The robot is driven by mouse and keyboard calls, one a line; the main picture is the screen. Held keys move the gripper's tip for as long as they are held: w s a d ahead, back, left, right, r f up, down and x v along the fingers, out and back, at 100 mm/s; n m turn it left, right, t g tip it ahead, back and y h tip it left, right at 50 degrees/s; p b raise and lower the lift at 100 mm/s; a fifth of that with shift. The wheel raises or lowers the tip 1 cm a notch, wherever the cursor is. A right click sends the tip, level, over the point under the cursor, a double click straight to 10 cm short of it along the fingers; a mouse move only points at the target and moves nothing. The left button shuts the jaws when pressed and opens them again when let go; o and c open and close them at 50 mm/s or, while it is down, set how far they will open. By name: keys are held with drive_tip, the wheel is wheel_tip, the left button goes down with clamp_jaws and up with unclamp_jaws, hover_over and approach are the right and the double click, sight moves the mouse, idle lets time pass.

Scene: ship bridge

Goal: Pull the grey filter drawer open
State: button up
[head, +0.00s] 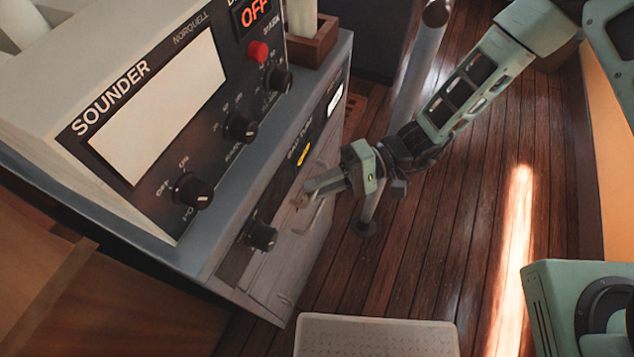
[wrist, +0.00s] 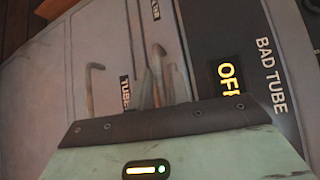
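Grey drawer fronts (head: 290,255) line the side of the cabinet below the sounder, and they look closed. In the wrist view, a grey front (wrist: 150,30) carries a small black label, too blurred to read surely, and an upright bar handle (wrist: 157,58). A second handle (wrist: 90,85) is further left, near a label reading "TUBE". My gripper (head: 304,195) reaches to the cabinet front, its fingertips close to a bar handle (head: 319,214). In the wrist view its fingers (wrist: 158,93) are beside the lower end of the handle. I cannot tell whether they touch it or how far apart they are.
The sounder (head: 150,110) stands on the cabinet top. A black panel (wrist: 230,60) marked "BAD TUBE", with a lit sign, is right of the drawer fronts in the wrist view. A metal post (head: 415,75) stands behind my arm. The wooden floor (head: 470,200) beside the cabinet is mostly clear.

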drive_tip(key=shift+s+a, duration=0.2)
drive_tip(key=shift+a, duration=0.15)
drive_tip(key=shift+c, duration=0.4)
clamp_jaws()
drive_tip(key=s+d, duration=0.4)
drive_tip(key=d, duration=0.9)
drive_tip(key=s+d+p, duration=0.1)
drive_tip(key=s+d, duration=0.4)
drive_tip(key=d, duration=0.7)
drive_tip(key=shift+d, duration=0.4)
drive_tip(key=shift+o, duration=0.4)
unclamp_jaws()
drive_tip(key=shift+d, duration=0.2)
